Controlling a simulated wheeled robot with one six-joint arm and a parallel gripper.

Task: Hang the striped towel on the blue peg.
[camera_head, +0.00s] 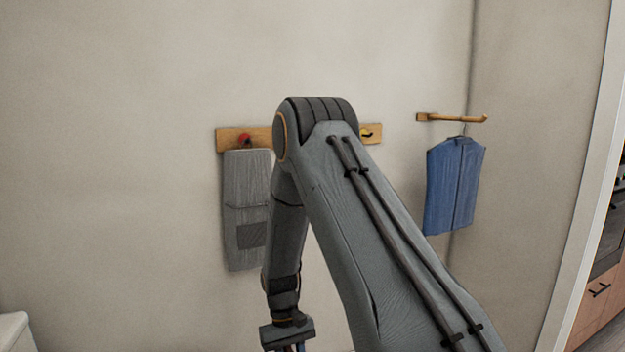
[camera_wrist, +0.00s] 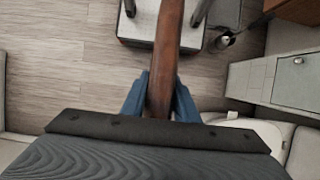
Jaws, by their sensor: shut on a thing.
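My gripper shows at the bottom of the head view, pointing down, its fingertips cut off. In the wrist view its two blue fingers (camera_wrist: 160,98) are shut on a long brown strip (camera_wrist: 168,50), which runs from between them to the top edge. No stripes show on this strip, so I cannot tell if it is the striped towel. A wooden peg board (camera_head: 231,134) is on the wall, away from my gripper. Its red peg (camera_head: 244,138) holds a grey cloth (camera_head: 247,195); a yellow peg (camera_head: 367,132) looks bare. My arm covers the board's middle; no blue peg is visible.
A blue garment (camera_head: 455,185) hangs from a separate wooden arm (camera_head: 450,118) on the right. A white corner of furniture (camera_head: 14,330) is at lower left. Wood floor (camera_wrist: 65,70) and a grey cabinet (camera_wrist: 285,85) lie below. The wall left of the board is clear.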

